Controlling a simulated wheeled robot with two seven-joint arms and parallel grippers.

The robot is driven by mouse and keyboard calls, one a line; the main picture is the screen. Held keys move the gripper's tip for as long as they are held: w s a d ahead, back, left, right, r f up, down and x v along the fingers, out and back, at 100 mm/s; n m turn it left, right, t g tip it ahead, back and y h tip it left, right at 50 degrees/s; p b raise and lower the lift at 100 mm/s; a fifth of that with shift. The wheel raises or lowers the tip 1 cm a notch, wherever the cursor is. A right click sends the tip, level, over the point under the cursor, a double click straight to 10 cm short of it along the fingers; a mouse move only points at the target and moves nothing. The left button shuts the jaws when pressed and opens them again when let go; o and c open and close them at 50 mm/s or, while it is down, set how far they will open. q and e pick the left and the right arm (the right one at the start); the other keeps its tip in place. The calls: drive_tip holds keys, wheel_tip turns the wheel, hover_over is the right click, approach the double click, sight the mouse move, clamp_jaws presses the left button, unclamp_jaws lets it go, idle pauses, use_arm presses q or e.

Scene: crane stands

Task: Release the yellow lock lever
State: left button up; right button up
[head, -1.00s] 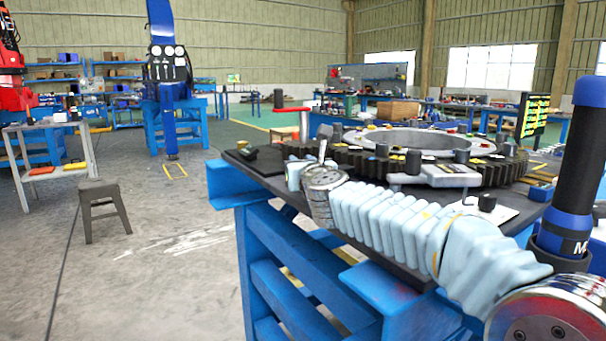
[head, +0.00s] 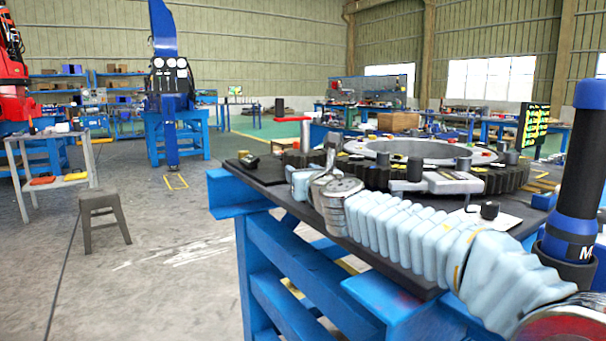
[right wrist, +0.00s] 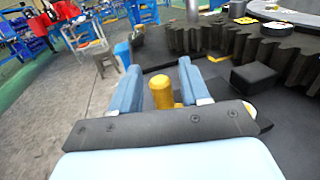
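The yellow lever (right wrist: 162,92) shows as a short upright yellow cylinder in the right wrist view, with a wider yellow part at its foot. My right gripper (right wrist: 157,70) is open, with one blue finger on each side of the lever and narrow gaps visible. Whether a finger touches it I cannot tell. In the head view my right arm reaches in a pale sleeve from the lower right to the left end of the table (head: 345,249). There the wrist hides most of the gripper, and I cannot make out the lever. My left gripper is not in view.
A large dark gear ring (head: 505,178) lies on the table, close to the right of the gripper. A dark block (right wrist: 253,77) stands beside the right finger. A stool (head: 104,219) stands on open floor at left.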

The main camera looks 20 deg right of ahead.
drive_tip(key=s, duration=1.3)
drive_tip(key=shift+s+d, duration=0.25)
drive_tip(key=shift+s, duration=0.15)
drive_tip(key=shift+c, duration=0.4)
